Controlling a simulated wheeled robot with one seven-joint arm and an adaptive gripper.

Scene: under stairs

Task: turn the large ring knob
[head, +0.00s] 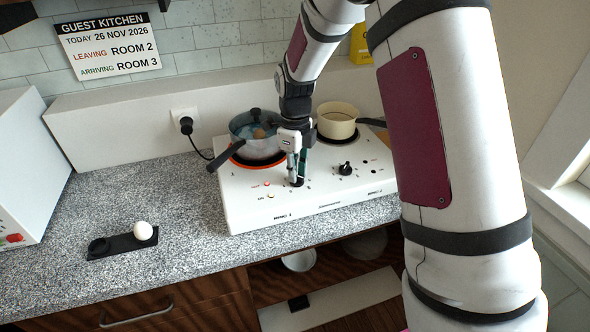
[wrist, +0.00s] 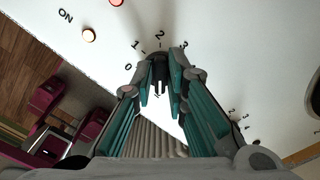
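A white two-ring cooktop (head: 330,196) stands on the counter. The large ring's black knob (wrist: 158,72) is at the front left; in the wrist view it sits between my fingertips, inside a dial printed 0, 1, 2, 3. My gripper (head: 296,178) points down over this knob and hides most of it in the head view. My gripper's teal-padded fingers (wrist: 160,78) flank the knob closely on both sides. I cannot tell whether both pads touch it. A second black knob (head: 345,168) is to the right.
A pot (head: 258,146) stands on the left ring, whose edge is orange-red. A cream pan (head: 337,124) is on the back right ring. A white egg-like object (head: 143,230) rests in a black holder on the counter.

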